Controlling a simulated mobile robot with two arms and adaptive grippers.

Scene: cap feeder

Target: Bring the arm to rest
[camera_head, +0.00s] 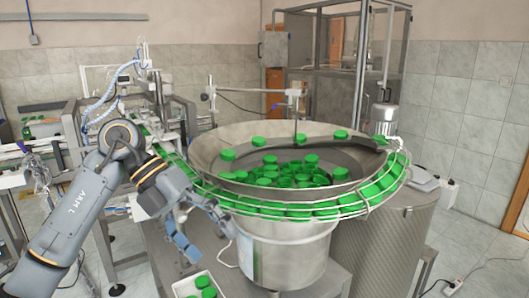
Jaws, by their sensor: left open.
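My left arm (82,210) comes in from the left and bends at a raised elbow toward the middle of the view. Its gripper (207,240) points down, open and empty, in front of the feeder bowl's left side. One blue-tipped finger shows clearly; the other is near the bowl's outer wall, and I cannot tell if it touches. A small white tray (178,285) with a few green caps lies below the gripper, cut off by the bottom edge. My right gripper is not in view.
The large metal feeder bowl (283,240) holds many green caps (290,170), with more in the track around its rim. A conveyor machine (165,115) stands behind my arm. A metal-framed cabinet (330,60) is at the back.

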